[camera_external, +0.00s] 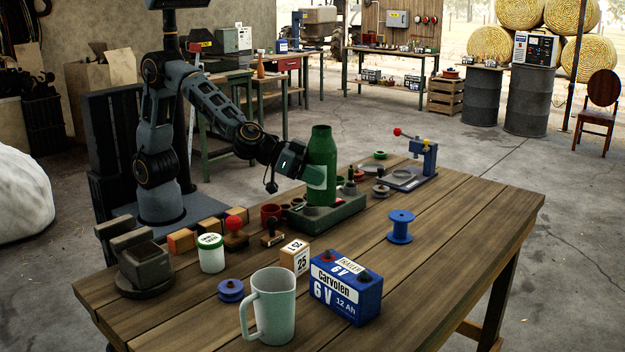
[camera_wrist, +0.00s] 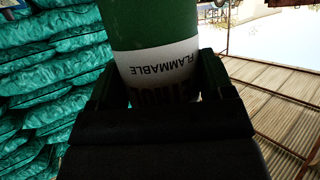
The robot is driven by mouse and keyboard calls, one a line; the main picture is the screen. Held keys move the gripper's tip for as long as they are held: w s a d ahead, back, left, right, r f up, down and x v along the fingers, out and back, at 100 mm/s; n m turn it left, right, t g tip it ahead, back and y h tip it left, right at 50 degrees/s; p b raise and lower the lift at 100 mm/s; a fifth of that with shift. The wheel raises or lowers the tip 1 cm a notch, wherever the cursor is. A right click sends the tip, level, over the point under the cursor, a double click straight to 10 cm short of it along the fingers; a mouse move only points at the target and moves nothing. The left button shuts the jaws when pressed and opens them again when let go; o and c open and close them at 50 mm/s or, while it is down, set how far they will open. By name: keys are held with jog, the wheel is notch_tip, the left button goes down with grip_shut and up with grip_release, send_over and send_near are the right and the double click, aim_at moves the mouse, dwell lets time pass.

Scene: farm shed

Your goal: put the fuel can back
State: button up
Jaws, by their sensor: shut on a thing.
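The fuel can (camera_external: 322,150) is a green bottle with a narrower neck and a white label. In the wrist view the can (camera_wrist: 150,25) shows its label, which reads "FLAMMABLE" upside down. My gripper (camera_external: 311,174) is shut on the can from the left, at the label, with a finger on each side of it in the wrist view (camera_wrist: 157,82). The can is upright. Its base is over or in the back part of a green tray (camera_external: 335,217) on the wooden table; I cannot tell if it touches the tray.
Small pots and stamps stand around the tray. A blue press (camera_external: 424,158) is to its right, a blue spool (camera_external: 400,227) nearer. A blue battery (camera_external: 346,290), a pale jug (camera_external: 270,310) and a calendar cube (camera_external: 295,258) stand in front. The table's right side is clear.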

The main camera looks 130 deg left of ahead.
jog(key=shift+w+a+f+b, duration=0.35)
jog(key=shift+w+a+f, duration=0.2)
jog(key=shift+w+f, duration=1.65)
jog(key=shift+w+a+f+b, duration=0.3)
jog(key=shift+w+a+f, duration=0.25)
jog(key=shift+w+f, duration=1.6)
jog(key=shift+w+a+f+b, duration=0.35)
jog(key=shift+w+a+f, duration=0.2)
jog(key=shift+w+f, duration=1.6)
jog(key=shift+f, duration=0.15)
jog(key=o, duration=1.1)
